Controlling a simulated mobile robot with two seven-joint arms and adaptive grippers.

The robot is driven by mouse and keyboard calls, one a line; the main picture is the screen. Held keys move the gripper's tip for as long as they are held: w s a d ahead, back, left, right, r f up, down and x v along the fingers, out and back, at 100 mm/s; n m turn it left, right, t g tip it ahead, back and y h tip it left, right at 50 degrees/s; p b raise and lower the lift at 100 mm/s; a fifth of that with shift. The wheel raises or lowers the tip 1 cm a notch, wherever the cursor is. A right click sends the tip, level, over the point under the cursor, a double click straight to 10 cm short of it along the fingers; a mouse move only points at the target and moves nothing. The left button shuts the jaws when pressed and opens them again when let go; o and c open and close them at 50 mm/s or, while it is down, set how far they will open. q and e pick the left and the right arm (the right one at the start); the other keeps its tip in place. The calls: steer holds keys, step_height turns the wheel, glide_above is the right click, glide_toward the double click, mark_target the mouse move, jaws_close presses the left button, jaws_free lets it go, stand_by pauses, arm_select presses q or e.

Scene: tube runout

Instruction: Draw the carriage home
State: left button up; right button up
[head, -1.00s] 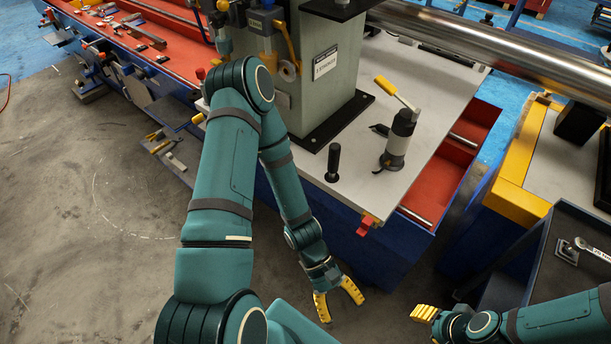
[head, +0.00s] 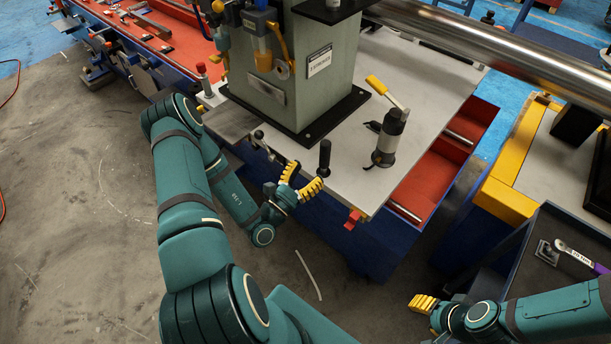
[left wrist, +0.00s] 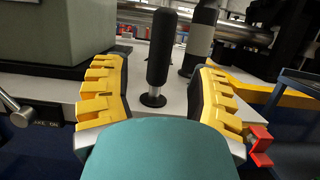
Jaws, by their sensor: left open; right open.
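The carriage is a grey column (head: 295,65) on a black base plate, standing on a pale table plate (head: 420,100). A black upright handle (head: 325,158) stands near the plate's front edge. My left gripper (head: 306,180) is open at that edge, just in front of the handle. In the left wrist view the handle (left wrist: 161,58) shows upright between the open fingers (left wrist: 155,105), a little beyond their tips; whether it touches them I cannot tell. My right gripper (head: 424,303) is open and empty at the lower right, away from the carriage.
A grey and black cylinder with a yellow-tipped lever (head: 391,135) stands right of the handle. A red block (head: 353,219) sits at the plate's front corner. A long steel tube (head: 470,45) runs behind. A dark cart (head: 560,270) and yellow-edged bench (head: 507,195) stand at right.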

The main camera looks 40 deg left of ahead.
mark_target(321, 157)
arm_select(q)
steer(key=shift+x, duration=3.7)
steer(key=shift+d, duration=0.1)
jaws_close()
